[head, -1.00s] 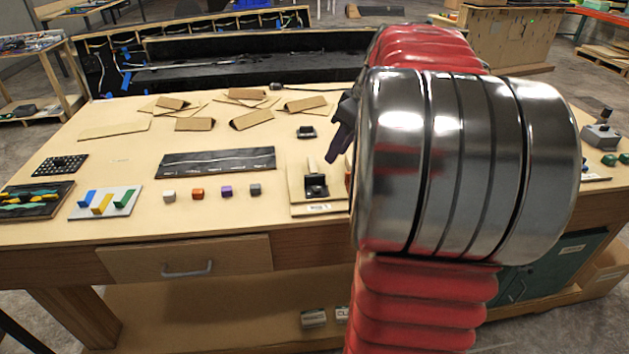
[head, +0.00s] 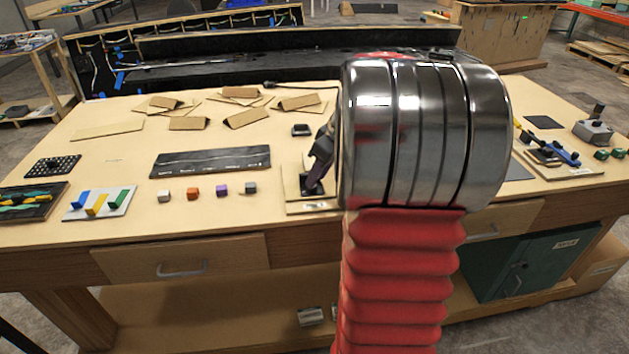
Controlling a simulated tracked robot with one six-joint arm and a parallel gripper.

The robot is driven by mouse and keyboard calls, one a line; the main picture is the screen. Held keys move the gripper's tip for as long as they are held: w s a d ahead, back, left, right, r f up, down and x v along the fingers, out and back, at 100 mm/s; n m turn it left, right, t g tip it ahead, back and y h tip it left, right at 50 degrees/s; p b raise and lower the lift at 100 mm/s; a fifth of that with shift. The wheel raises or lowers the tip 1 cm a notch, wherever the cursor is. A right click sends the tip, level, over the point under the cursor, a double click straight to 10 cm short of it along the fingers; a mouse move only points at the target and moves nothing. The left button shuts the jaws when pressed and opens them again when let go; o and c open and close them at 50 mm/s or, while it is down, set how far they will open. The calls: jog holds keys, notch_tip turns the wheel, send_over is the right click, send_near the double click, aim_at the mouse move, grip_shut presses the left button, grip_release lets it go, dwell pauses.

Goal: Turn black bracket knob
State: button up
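A wooden board (head: 292,200) with a label on its front edge sits near the front of the workbench, left of my arm. The black bracket knob stands on this board. It is mostly hidden, and only dark parts show around my fingertips. My gripper (head: 314,179) reaches down from the arm to the board, with its dark fingers at the knob. I cannot tell whether they touch it, or whether the gripper is open or shut. My metal and red arm covers the area just right of the board.
Several small cubes (head: 222,190) and a black strip panel (head: 211,161) lie left of the board. A small black block (head: 301,130) lies behind it. Cardboard pieces (head: 246,118) lie farther back. A blue-handled device (head: 552,149) stands at the right.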

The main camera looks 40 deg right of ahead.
jog(key=shift+x, duration=1.4)
jog(key=shift+a, duration=0.1)
grip_shut()
